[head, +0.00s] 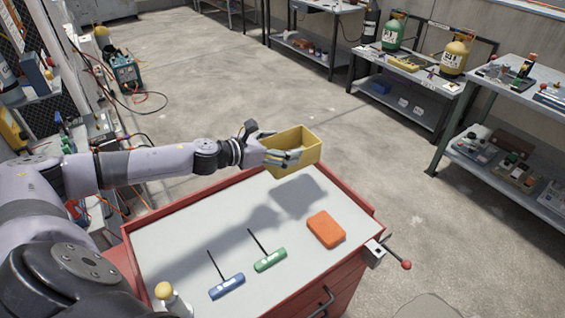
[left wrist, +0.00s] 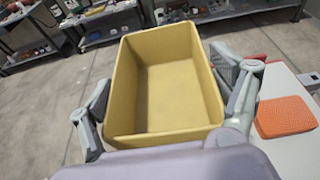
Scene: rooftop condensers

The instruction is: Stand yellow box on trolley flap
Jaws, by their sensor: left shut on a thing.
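The yellow box (head: 307,152) is an open-topped bin, empty inside as the left wrist view (left wrist: 165,80) shows. My left gripper (head: 284,150) is shut on it, with a finger on either side in the left wrist view (left wrist: 165,108). The box is held in the air over the far edge of the red trolley (head: 375,207), its shadow falling on the grey top. It looks roughly upright, open side up. I cannot make out a separate flap on the trolley; the box and arm cover part of its far edge. My right gripper is not in view.
On the trolley top lie an orange block (head: 326,229), a green-handled tool (head: 270,260) and a blue-handled tool (head: 227,286). A yellow-capped item (head: 164,291) stands near the front. A clamp with a red knob (head: 406,265) juts from the right side. Benches stand beyond; the floor between is clear.

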